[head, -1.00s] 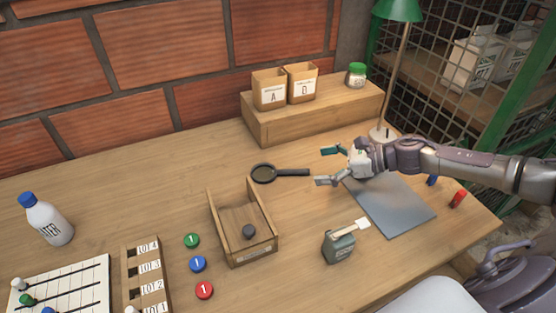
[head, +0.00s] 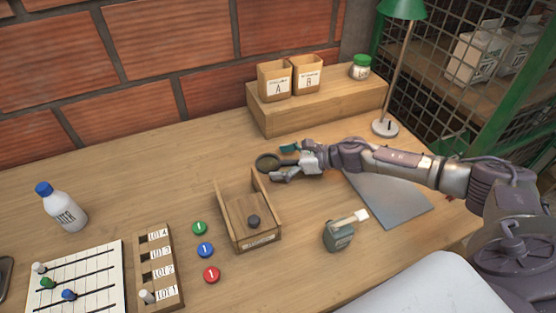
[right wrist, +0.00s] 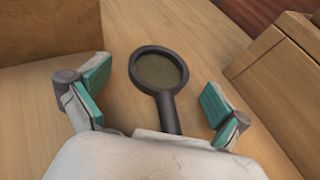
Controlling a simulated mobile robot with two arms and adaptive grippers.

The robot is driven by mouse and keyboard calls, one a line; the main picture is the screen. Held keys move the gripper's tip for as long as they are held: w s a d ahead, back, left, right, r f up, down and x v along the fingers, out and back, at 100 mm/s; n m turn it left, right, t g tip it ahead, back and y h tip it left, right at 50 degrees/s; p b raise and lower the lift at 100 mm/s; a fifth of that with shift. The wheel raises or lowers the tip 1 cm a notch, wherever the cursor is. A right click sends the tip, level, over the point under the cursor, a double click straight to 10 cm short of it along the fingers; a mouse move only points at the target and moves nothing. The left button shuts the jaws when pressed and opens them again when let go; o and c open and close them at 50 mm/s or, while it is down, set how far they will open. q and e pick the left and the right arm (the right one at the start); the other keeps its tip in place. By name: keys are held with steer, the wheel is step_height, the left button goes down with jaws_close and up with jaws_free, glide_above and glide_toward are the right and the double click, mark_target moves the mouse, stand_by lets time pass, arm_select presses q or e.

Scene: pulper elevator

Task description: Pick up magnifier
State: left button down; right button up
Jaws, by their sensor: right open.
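The magnifier (head: 266,163) lies flat on the wooden table, its round dark-rimmed lens to the left and its handle mostly hidden under my right gripper (head: 284,162) in the head view. In the right wrist view the magnifier (right wrist: 158,75) lies between the two spread fingers, its lens beyond the gripper and its handle running down toward the palm. My right gripper (right wrist: 152,100) is open, with teal pads on either side of the handle and visible gaps to it. My left gripper is not in view.
An open wooden box (head: 248,215) with a dark knob stands in front of the magnifier. A raised wooden shelf (head: 318,108) with two labelled bins is behind.

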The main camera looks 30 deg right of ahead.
steer(key=shift+w+a+f, duration=0.15)
jaws_close()
stand_by(0.5)
